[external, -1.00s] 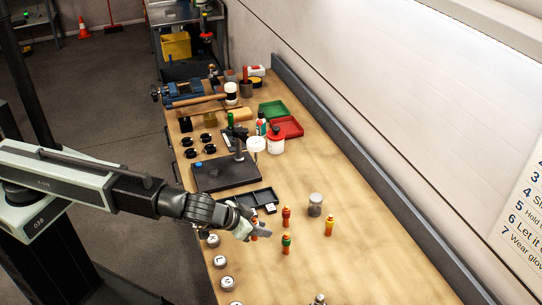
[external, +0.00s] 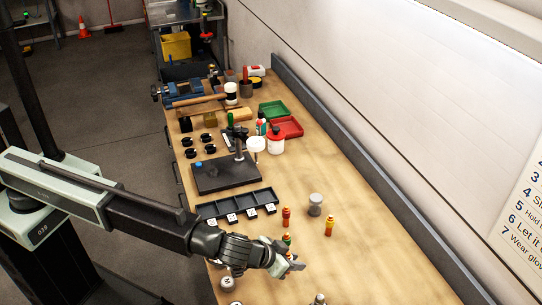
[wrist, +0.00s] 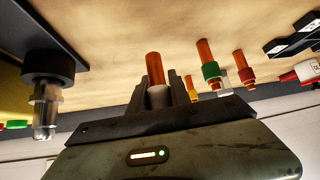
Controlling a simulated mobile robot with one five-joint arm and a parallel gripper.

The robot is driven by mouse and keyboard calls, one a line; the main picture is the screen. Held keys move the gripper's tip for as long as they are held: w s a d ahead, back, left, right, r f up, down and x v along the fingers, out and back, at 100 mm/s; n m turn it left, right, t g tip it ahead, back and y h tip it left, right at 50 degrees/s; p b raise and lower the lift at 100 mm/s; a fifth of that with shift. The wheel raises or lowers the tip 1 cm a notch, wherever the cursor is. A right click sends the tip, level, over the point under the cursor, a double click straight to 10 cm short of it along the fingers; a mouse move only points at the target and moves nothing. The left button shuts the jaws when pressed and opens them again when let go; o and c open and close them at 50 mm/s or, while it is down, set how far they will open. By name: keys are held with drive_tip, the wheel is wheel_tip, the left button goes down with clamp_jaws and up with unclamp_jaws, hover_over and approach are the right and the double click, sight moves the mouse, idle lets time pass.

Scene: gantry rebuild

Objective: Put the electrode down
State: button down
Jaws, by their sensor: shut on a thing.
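My gripper (external: 290,264) is low over the front part of the bench, at the end of my outstretched arm. In the wrist view my gripper (wrist: 158,92) is shut on an electrode (wrist: 155,68) with a copper-orange end and a pale grey band. The held electrode is hidden in the external view. I cannot tell whether it touches the bench. A green-banded electrode (external: 287,238) stands just behind my gripper, partly covered. A red-banded electrode (external: 286,213) stands farther back and a yellow one (external: 329,226) to the right.
A black compartment tray (external: 262,194) with white labels lies behind my arm. A grey cylinder (external: 315,205) stands behind the electrodes. A metallic fitting (external: 319,299) is at the bottom picture edge. Round lettered pots (external: 227,284) line the left edge. The bench at right is clear.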

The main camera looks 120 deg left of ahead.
drive_tip(key=shift+w+a, duration=0.15)
drive_tip(key=shift+w, duration=0.45)
drive_tip(key=f+b, duration=0.4)
drive_tip(key=shift+w, duration=0.25)
drive_tip(key=shift+r, duration=0.2)
drive_tip(key=shift+f, duration=0.15)
drive_tip(key=c, duration=1.2)
unclamp_jaws()
